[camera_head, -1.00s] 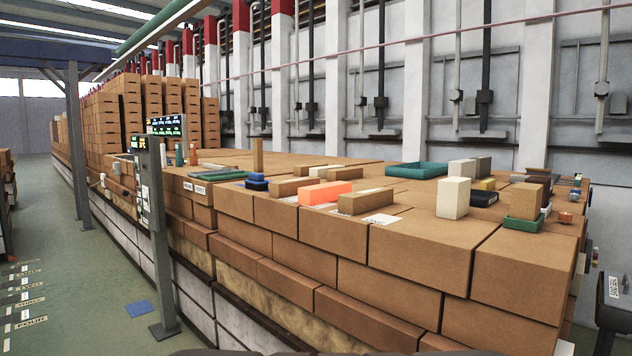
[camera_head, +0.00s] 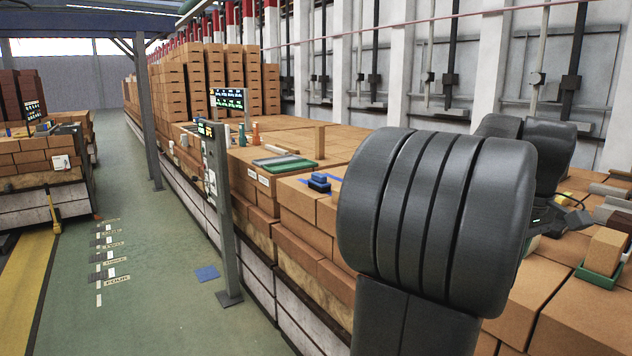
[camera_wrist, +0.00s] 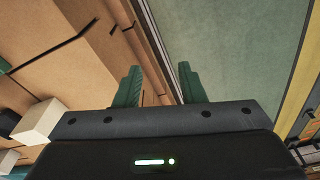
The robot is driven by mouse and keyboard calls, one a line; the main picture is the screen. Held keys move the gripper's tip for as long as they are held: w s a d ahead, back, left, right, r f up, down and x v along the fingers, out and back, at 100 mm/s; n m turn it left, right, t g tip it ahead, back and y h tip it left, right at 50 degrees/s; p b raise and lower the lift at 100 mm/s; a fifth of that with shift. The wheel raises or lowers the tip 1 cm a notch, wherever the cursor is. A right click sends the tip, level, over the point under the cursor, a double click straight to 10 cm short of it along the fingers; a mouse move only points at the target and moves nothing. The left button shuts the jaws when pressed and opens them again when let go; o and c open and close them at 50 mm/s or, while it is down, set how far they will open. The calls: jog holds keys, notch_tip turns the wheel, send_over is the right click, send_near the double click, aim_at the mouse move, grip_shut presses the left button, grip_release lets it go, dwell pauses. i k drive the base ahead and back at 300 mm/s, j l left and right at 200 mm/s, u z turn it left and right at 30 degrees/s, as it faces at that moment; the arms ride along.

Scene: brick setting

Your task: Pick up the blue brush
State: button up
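A small blue object (camera_head: 319,182), which looks like the blue brush, sits on the brick stack left of my raised arm in the head view. It has a dark lower part, and blue strips show on the bricks around it. It does not show in the wrist view. My gripper (camera_wrist: 160,80) has two green fingers spread apart with nothing between them. In the wrist view it points over the edge of the brick stack, with green floor beyond. In the head view my arm hides most of the gripper and part of the stack.
A green tray (camera_head: 284,163) and an upright brown brick (camera_head: 320,142) stand near the blue object. A grey post with a screen (camera_head: 217,200) stands in front of the stack. A brick in a green holder (camera_head: 600,268) is at right. Green floor (camera_head: 150,290) is open at left.

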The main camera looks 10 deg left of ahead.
aim_at(318, 182)
jog(key=i+j+u, duration=0.1)
jog(key=i+j, duration=0.2)
jog(key=i, duration=0.2)
jog(key=i+j+u, duration=0.1)
jog(key=i+j, duration=0.2)
jog(key=i, duration=0.2)
jog(key=i+j+u, duration=0.1)
jog(key=i+j, duration=0.15)
jog(key=i, duration=0.3)
jog(key=i+j+u, duration=0.1)
jog(key=i, duration=0.45)
jog(key=i+j+u, duration=0.1)
jog(key=i+j, duration=0.15)
jog(key=i, duration=0.25)
